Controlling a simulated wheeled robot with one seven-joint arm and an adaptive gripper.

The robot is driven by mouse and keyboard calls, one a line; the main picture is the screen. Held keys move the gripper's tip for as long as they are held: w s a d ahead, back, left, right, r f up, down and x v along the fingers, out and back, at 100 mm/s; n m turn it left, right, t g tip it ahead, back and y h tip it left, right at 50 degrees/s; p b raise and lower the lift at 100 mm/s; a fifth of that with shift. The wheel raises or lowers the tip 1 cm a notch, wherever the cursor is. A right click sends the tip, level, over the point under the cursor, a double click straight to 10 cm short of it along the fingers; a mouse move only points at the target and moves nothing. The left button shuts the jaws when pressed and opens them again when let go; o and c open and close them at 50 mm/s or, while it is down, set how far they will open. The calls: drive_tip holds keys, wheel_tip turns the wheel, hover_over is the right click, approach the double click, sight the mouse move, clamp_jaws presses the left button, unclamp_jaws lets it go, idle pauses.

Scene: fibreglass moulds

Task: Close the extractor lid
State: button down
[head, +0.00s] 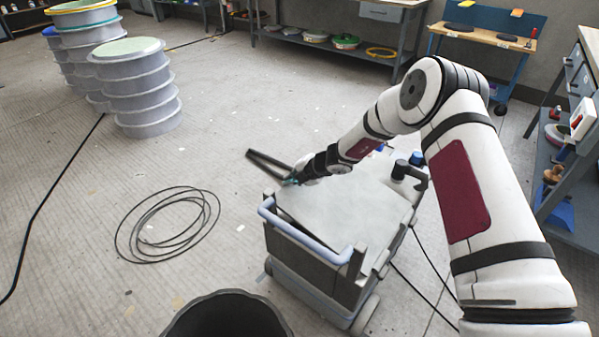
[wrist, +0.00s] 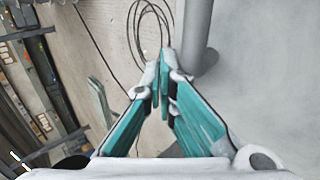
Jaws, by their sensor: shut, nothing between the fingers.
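The extractor (head: 310,258) is a grey wheeled cart with a pale blue push handle (head: 290,233) at its near end. Its lid (head: 335,200) is a wide grey panel across the top that looks nearly flat. I cannot tell whether it is fully seated. My gripper (head: 290,182) is at the lid's far left edge in the head view, partly hidden by its own wrist. In the wrist view my gripper (wrist: 163,78) has teal fingers meeting at the tips, with nothing between them. A broad grey surface, likely the lid (wrist: 255,70), fills the right side there. Contact is unclear.
A dark bar (head: 268,162) sticks out beyond the gripper. A coiled black cable (head: 168,224) lies on the floor to the left. A black bin (head: 228,318) stands in front. Stacked grey moulds (head: 137,88) stand at the back left. A workbench (head: 575,140) is on the right.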

drive_tip(key=f+b, duration=0.1)
drive_tip(key=f, duration=0.1)
drive_tip(key=f+b, duration=0.1)
drive_tip(key=f, duration=0.2)
drive_tip(key=a+f+b, duration=0.1)
drive_tip(key=f, duration=0.1)
drive_tip(key=shift+w+f, duration=0.3)
drive_tip(key=shift+w, duration=0.1)
drive_tip(key=shift+f+b, duration=0.45)
drive_tip(key=shift+f, duration=0.05)
